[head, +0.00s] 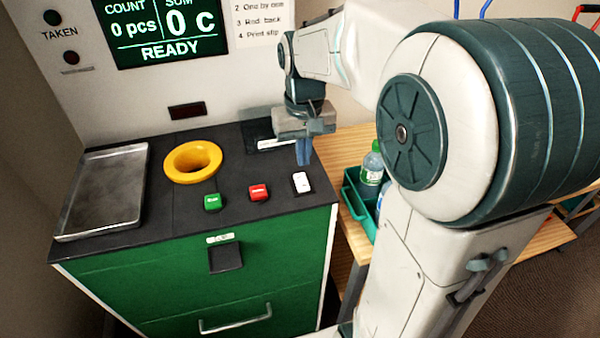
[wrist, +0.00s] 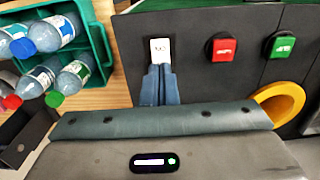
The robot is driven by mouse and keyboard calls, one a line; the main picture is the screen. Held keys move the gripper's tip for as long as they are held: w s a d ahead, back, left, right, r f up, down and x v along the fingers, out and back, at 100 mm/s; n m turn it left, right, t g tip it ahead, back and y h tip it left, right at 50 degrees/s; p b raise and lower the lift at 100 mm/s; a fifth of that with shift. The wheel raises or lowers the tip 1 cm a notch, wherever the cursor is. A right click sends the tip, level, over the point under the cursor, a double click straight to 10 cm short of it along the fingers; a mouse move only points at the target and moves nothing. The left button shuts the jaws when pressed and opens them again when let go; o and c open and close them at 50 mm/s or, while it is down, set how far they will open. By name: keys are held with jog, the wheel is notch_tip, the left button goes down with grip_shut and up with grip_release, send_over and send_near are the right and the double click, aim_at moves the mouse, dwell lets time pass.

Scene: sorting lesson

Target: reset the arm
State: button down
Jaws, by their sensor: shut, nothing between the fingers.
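My gripper (head: 304,160) hangs over the right side of a dark counter top (head: 235,190), fingers pointing down. Its two blue fingers are together with nothing between them; they also show closed in the wrist view (wrist: 161,70). A white button (head: 301,183) lies just in front of the fingertips, and in the wrist view it (wrist: 160,48) shows right beyond them. I cannot tell whether the fingers touch it. A red button (head: 259,192) and a green button (head: 213,202) sit to its left in the head view.
A yellow ring-shaped funnel (head: 193,161) and an empty metal tray (head: 104,190) are on the counter's left. A screen (head: 165,30) reads "0 pcs", "0 C", "READY". A green crate (wrist: 101,44) of bottles stands on a wooden table beside the counter.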

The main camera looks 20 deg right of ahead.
jog(key=shift+r, duration=0.1)
dwell(0.4)
jog(key=s+f+t, duration=0.2)
jog(key=s+t, duration=0.1)
jog(key=s, duration=1.1)
jog(key=shift+s+f, duration=0.2)
jog(key=shift+f, duration=0.15)
